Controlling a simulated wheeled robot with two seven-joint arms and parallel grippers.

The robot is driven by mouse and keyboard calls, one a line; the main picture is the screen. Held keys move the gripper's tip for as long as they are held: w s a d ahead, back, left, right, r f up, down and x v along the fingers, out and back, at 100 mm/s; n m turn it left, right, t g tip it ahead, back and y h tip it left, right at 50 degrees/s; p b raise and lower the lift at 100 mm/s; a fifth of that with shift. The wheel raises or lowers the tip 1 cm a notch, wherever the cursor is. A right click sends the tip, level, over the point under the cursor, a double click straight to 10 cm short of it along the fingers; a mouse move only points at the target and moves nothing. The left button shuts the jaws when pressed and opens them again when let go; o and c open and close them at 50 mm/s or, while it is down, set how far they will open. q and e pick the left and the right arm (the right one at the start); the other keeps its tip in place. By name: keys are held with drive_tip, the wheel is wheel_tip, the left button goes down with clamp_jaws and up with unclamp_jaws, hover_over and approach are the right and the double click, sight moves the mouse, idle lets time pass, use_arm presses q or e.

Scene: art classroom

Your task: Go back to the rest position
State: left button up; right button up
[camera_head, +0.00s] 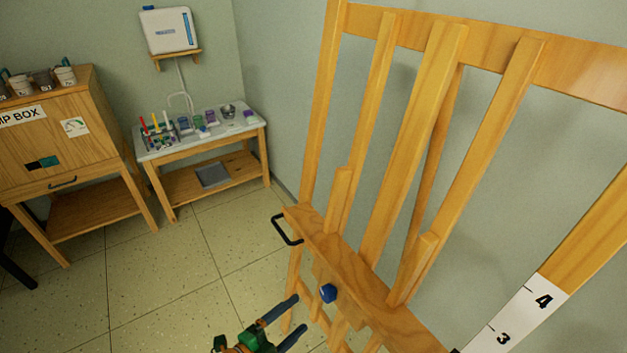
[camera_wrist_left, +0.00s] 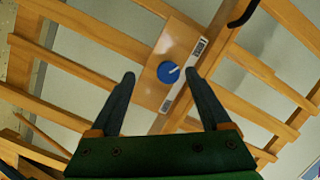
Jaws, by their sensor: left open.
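My left gripper (camera_head: 301,313) comes in at the bottom middle of the head view, with its dark fingers spread and nothing between them. It is just left of the wooden easel (camera_head: 355,273), near a blue knob (camera_head: 328,293) on the easel's front. A gap seems to remain, but I cannot tell how large. My right gripper is not in view.
A black handle (camera_head: 285,231) juts from the easel's left end. A numbered white strip (camera_head: 515,318) lies at lower right. A small table (camera_head: 205,146) with paint supplies and a wooden cabinet (camera_head: 75,150) stand at the back left. The tiled floor (camera_head: 165,285) between is clear.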

use_arm(q)
drive_tip(key=s+a+f+n+g+y, duration=0.2)
drive_tip(key=s+a+f+n+y, duration=0.3)
drive_tip(key=f, duration=0.5)
drive_tip(key=s+a+f+n+g+y, duration=0.3)
drive_tip(key=s+a+f+n, duration=0.35)
drive_tip(key=f, duration=0.25)
drive_tip(key=s+f+n+g, duration=0.3)
drive_tip(key=s, duration=0.6)
drive_tip(key=s+a+f+n+g+y, duration=0.1)
drive_tip(key=s+f+n+g, duration=0.1)
drive_tip(key=s, duration=0.8)
drive_tip(key=shift+f+n+g+y, duration=0.3)
drive_tip(key=shift+f+n+g, duration=0.15)
drive_tip(key=shift+f, duration=0.4)
